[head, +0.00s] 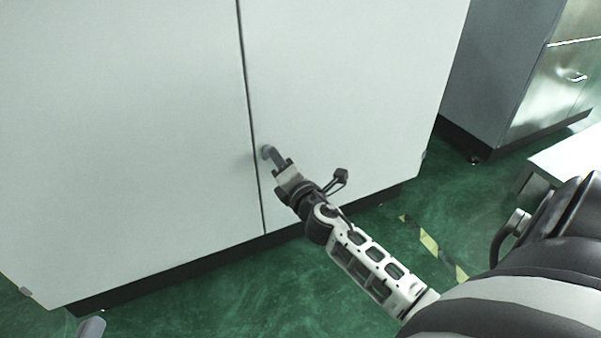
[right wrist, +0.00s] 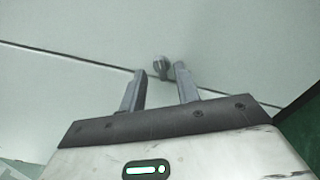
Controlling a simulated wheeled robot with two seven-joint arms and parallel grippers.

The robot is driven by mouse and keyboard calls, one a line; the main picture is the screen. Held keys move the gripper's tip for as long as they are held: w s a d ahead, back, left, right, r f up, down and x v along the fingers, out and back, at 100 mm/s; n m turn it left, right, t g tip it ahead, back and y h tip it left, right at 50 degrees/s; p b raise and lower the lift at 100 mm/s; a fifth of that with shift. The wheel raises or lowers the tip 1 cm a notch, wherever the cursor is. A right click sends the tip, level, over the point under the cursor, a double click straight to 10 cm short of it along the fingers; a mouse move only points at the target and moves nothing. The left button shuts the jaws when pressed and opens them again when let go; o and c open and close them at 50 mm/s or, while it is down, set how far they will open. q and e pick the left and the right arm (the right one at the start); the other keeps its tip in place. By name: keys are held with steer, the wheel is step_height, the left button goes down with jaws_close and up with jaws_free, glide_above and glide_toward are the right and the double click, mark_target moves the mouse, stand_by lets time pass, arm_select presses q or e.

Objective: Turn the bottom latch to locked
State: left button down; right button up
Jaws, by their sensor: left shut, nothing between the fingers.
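The bottom latch (head: 267,151) is a small grey knob on the pale cabinet door, just right of the seam between the doors. In the right wrist view the latch (right wrist: 160,65) shows between and just beyond the fingertips. My right gripper (head: 277,159) reaches it from the lower right. In the right wrist view its two fingers (right wrist: 160,76) are apart, with nothing visibly clamped. I cannot tell whether a finger touches the latch, nor which way the latch is turned. Only a grey tip of my left gripper (head: 92,327) shows at the bottom left edge, shut and away from the doors.
The tall pale cabinet (head: 130,130) fills the left and middle, on a dark plinth. A grey steel cabinet (head: 500,80) stands at the upper right. A light bench (head: 570,160) is at the right edge. The green floor (head: 270,290) in front is clear, with a yellow-striped marking.

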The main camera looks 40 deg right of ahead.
arm_select(q)
steer(key=shift+r+b, duration=0.25)
steer(key=shift+b, duration=0.15)
arm_select(e)
steer(key=v, duration=1.3)
arm_select(q)
steer(key=shift+f, duration=0.1)
arm_select(e)
steer(key=shift+a+r, duration=0.1)
